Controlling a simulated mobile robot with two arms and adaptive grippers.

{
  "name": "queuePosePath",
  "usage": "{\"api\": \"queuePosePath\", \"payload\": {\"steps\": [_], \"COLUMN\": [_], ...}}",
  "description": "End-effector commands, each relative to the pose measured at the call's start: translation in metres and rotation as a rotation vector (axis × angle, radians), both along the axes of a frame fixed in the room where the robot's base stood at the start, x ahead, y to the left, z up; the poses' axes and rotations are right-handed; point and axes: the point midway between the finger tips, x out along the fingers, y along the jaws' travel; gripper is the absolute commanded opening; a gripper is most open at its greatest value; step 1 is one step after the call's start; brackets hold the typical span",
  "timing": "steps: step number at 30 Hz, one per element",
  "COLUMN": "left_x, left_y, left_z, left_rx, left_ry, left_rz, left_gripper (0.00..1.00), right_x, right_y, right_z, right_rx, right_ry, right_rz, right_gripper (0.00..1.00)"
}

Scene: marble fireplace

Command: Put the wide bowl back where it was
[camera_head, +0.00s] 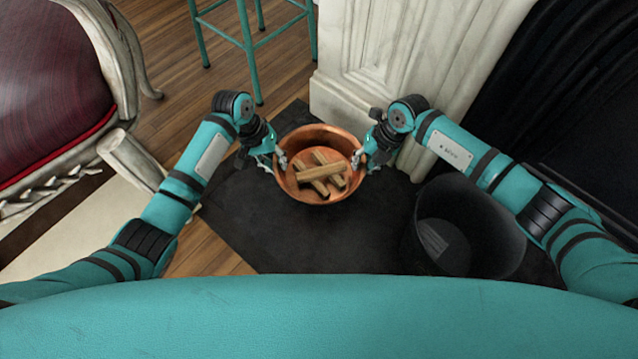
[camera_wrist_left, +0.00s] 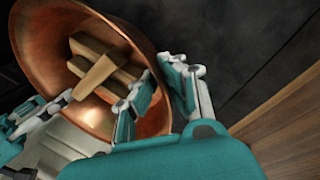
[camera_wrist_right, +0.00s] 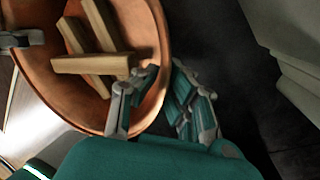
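The wide bowl (camera_head: 347,141) is a round copper bowl with several wooden sticks (camera_head: 322,174) lying in it. It is upright over the dark mat; I cannot tell if it touches the mat. My left gripper (camera_head: 279,161) is at its left rim and my right gripper (camera_head: 362,160) at its right rim. In the left wrist view, the fingers (camera_wrist_left: 160,75) straddle the copper wall (camera_wrist_left: 150,30), one inside and one outside. In the right wrist view, the fingers (camera_wrist_right: 163,72) straddle the rim (camera_wrist_right: 160,25) likewise. Both look closed on the rim. The bowl's underside is hidden.
A dark bucket (camera_head: 418,237) stands on the dark mat (camera_head: 310,243) at right. A white marble fireplace pillar (camera_head: 390,45) rises close behind the bowl. A teal stool (camera_head: 245,35) is behind left, and a red upholstered chair (camera_head: 50,85) at left. The mat's front left is bare.

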Motion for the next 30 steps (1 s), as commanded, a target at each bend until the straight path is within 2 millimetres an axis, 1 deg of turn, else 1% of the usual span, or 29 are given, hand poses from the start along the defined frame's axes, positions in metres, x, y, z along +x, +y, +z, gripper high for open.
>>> {"api": "queuePosePath", "payload": {"steps": [5, 11, 28, 29, 30], "left_x": [0.001, 0.001, 0.001, 0.001, 0.000], "left_y": [0.002, 0.002, 0.002, 0.002, 0.002], "left_z": [-0.004, -0.014, -0.059, -0.054, -0.053], "left_rx": [0.004, 0.004, 0.004, 0.005, 0.005], "left_ry": [-0.001, -0.001, -0.001, -0.001, 0.000], "left_rz": [0.002, 0.002, 0.002, 0.002, 0.002], "left_gripper": [0.00, 0.00, 0.00, 0.09, 0.14], "right_x": [0.000, 0.000, 0.000, 0.000, 0.000], "right_y": [-0.002, -0.002, -0.002, -0.002, -0.002], "right_z": [-0.004, -0.015, -0.059, -0.054, -0.053], "right_rx": [-0.004, -0.004, -0.004, -0.005, -0.005], "right_ry": [0.000, 0.001, 0.000, 0.001, 0.001], "right_rz": [-0.001, -0.002, -0.001, -0.002, -0.002], "right_gripper": [0.00, 0.00, 0.00, 0.09, 0.14]}}
